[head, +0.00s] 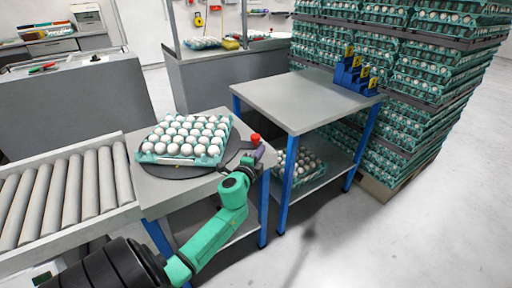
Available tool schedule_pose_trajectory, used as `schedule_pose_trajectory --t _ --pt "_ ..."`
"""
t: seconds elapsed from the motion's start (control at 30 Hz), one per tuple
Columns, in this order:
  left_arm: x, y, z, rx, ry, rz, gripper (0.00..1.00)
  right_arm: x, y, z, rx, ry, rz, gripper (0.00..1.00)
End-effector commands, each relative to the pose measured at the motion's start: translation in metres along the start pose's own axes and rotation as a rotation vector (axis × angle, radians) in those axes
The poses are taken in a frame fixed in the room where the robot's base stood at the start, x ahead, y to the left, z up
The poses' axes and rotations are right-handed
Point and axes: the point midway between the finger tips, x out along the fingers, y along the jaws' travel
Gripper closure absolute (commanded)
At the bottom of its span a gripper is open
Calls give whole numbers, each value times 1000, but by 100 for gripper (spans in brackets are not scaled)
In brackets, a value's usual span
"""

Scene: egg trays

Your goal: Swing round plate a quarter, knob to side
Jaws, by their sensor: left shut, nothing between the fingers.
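The round dark plate (172,172) lies on the grey table at the middle left. A teal tray (157,159) full of white eggs sits on it. A red knob (255,138) stands at the plate's right side. My left gripper (252,155) is at the plate's right edge, just in front of the knob. Its fingers are shut with nothing between them; whether they touch the plate or knob I cannot tell. My right gripper is not in view.
A roller conveyor (62,190) adjoins the table on the left. A grey-topped table with blue legs (298,98) stands to the right, with blue numbered holders (352,75) on it and an egg tray on its lower shelf. Tall egg-tray stacks (405,70) stand behind.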

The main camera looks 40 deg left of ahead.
Motion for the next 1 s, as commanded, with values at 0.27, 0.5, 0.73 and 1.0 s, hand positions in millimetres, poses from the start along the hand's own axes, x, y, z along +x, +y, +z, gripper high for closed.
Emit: schedule_pose_trajectory --t 0.27,0.5,0.73,1.0 --pt "25 0 27 1 0 0 100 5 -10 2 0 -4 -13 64" --pt "26 0 28 0 0 0 100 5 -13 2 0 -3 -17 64" --pt "28 0 28 0 -5 -1 100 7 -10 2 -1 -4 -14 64" --pt "41 1 30 -5 -54 -6 100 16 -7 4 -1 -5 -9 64"
